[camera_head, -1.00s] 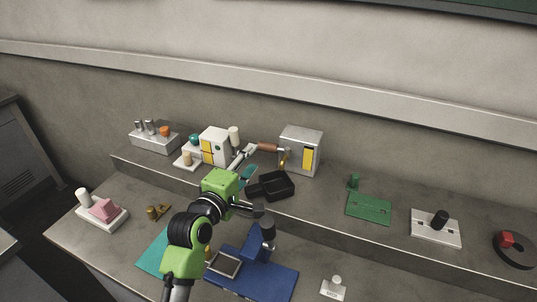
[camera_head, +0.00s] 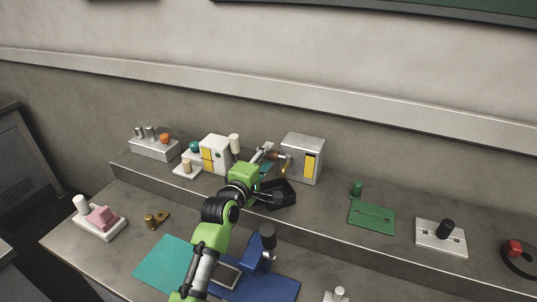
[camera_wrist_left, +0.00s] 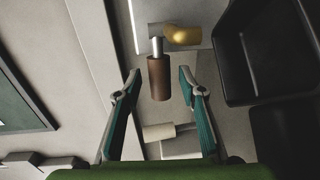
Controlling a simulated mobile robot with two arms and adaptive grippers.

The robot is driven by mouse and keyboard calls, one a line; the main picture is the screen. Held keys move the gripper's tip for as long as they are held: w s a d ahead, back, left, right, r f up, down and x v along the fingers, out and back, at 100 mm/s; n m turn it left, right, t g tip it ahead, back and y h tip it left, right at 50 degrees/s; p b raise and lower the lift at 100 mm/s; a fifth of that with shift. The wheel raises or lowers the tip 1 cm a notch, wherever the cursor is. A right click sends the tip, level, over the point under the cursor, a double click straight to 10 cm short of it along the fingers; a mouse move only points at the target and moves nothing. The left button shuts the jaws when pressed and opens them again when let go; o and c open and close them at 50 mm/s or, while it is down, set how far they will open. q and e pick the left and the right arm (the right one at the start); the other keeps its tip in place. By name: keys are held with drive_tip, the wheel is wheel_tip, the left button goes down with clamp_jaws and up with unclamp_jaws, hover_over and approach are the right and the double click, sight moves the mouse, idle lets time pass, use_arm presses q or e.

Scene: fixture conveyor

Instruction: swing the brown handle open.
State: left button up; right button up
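The brown handle (camera_head: 272,155) sticks out on a metal stem from the left side of a silver box (camera_head: 303,148) with a yellow panel on the raised shelf. In the left wrist view the brown handle (camera_wrist_left: 158,80) lies between the two teal fingers of my left gripper (camera_wrist_left: 158,76), with a gap on both sides. My left gripper (camera_head: 264,152) is open at the handle in the head view, partly overlapping it. A gold knob (camera_wrist_left: 182,35) sits beside the handle's stem. My right gripper is not in view.
A white unit with yellow panels (camera_head: 215,153) stands to the left. A green plate (camera_head: 371,217) is to the right. A blue fixture (camera_head: 256,255) stands on the lower bench.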

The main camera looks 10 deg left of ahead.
sight(265, 157)
use_arm(q)
drive_tip(key=shift+x, duration=0.9)
clamp_jaws()
drive_tip(key=shift+w+f+h+b, duration=0.15)
drive_tip(key=shift+h+b, duration=0.35)
drive_tip(key=shift+b, duration=0.05)
drive_tip(key=m+h+b, duration=0.1)
drive_tip(key=b, duration=0.1)
drive_tip(key=w+m+g+h+b, duration=0.1)
drive_tip(key=b, duration=0.1)
drive_tip(key=shift+f, duration=0.1)
drive_tip(key=shift+d+m+h+b, duration=0.1)
drive_tip(key=shift+m+h+b, duration=0.2)
drive_tip(key=shift+h, duration=0.1)
